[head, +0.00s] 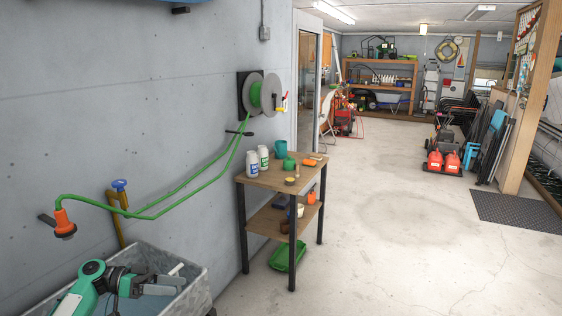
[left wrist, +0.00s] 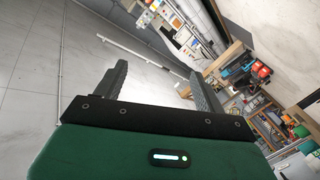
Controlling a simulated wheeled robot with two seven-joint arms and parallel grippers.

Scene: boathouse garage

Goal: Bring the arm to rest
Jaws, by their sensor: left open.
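My right arm and gripper do not show in either view.
A green hose (head: 185,192) runs from a wall reel (head: 263,93) to an orange nozzle (head: 64,224) above the basin. A small wooden table (head: 262,181) with bottles and cups stands right of the basin. The concrete floor (head: 390,215) further right is clear.

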